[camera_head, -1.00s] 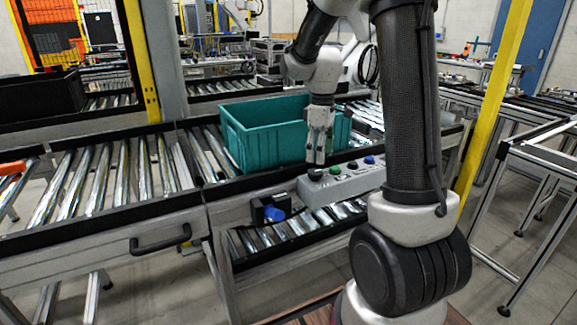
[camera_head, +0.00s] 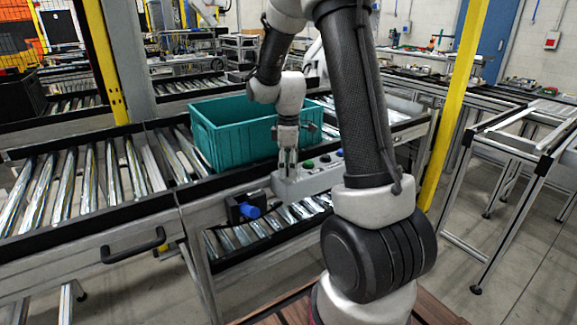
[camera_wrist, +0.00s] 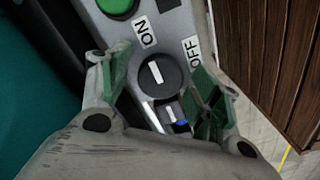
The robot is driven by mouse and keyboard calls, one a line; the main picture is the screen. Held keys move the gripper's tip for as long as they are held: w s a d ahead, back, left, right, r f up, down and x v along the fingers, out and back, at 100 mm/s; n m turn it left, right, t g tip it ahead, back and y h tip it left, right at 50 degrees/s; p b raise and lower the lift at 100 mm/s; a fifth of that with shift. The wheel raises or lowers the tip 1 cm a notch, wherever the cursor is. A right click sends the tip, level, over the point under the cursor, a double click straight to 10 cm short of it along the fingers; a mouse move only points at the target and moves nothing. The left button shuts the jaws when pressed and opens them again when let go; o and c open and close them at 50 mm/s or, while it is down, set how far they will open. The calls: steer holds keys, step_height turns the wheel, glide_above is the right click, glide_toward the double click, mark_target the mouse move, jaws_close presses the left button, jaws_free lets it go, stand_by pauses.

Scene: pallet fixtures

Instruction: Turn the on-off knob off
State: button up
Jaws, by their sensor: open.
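The on-off knob (camera_wrist: 158,76) is a round black dial with a white pointer line, between the ON label (camera_wrist: 145,32) and the OFF label (camera_wrist: 192,50) on a grey control box (camera_head: 312,180). In the wrist view the pointer lies between the two labels' directions, tilted slightly toward ON. My gripper (camera_wrist: 160,95) is open. Its fingers stand on either side of the knob, apart from it as far as I can see. In the head view my gripper (camera_head: 287,168) is at the left end of the box and hides the knob.
A green button (camera_wrist: 117,6) sits beside the knob on the box. A teal crate (camera_head: 215,140) stands on the roller conveyor behind my gripper. A blue knob on a black block (camera_head: 247,208) is left of the box. A smaller dark part with blue shows below the knob in the wrist view.

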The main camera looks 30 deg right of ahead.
steer(key=shift+c, duration=0.3)
steer(key=c, duration=1)
steer(key=shift+o, duration=0.2)
steer(key=shift+m, duration=0.3)
steer(key=m, duration=1.7)
steer(key=shift+m, duration=0.3)
